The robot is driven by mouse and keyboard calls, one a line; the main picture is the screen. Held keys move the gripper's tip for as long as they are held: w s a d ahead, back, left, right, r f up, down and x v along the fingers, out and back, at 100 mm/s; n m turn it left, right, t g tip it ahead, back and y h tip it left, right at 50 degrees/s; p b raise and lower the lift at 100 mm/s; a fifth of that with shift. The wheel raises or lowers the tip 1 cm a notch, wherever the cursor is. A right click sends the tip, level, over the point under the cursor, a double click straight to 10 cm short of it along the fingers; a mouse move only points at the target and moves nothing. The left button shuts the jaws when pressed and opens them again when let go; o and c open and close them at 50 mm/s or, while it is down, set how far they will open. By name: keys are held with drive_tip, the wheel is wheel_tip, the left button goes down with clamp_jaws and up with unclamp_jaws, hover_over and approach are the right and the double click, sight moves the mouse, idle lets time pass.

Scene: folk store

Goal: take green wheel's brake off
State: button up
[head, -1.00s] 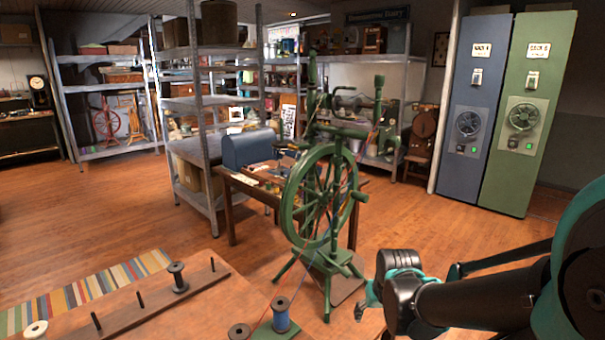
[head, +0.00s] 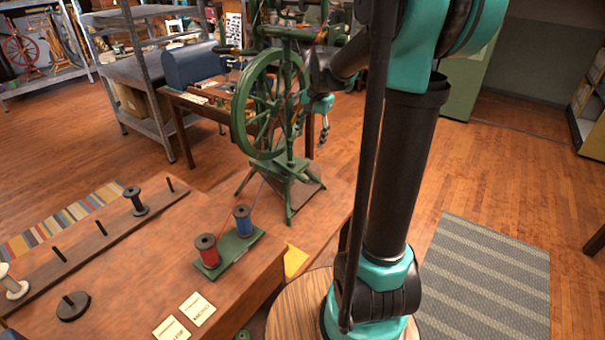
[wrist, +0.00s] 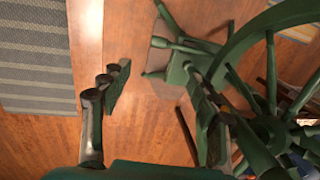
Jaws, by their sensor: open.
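The green spinning wheel (head: 272,105) stands upright on its splayed legs, left of my arm in the head view. Its rim and spokes (wrist: 262,60) fill the right side of the wrist view. My gripper (head: 320,106) is just right of the wheel in the head view, partly hidden by my arm. In the wrist view my gripper (wrist: 158,82) is open and empty, with its right finger close to or overlapping the wheel's green frame. I cannot tell whether they touch. I cannot make out the brake clearly.
A wooden table (head: 130,290) in front holds a red spool (head: 207,250) and a blue spool (head: 243,220). A striped grey rug (head: 485,285) lies on the clear floor at right.

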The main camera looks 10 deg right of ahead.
sight(302, 176)
drive_tip(key=f, duration=0.5)
drive_tip(key=w+a+f, duration=0.1)
drive_tip(key=f, duration=0.5)
drive_tip(key=w+a+f, duration=0.1)
drive_tip(key=f, duration=0.5)
drive_tip(key=shift+w+a, duration=0.1)
drive_tip(key=shift+w, duration=0.1)
drive_tip(key=shift+c, duration=0.5)
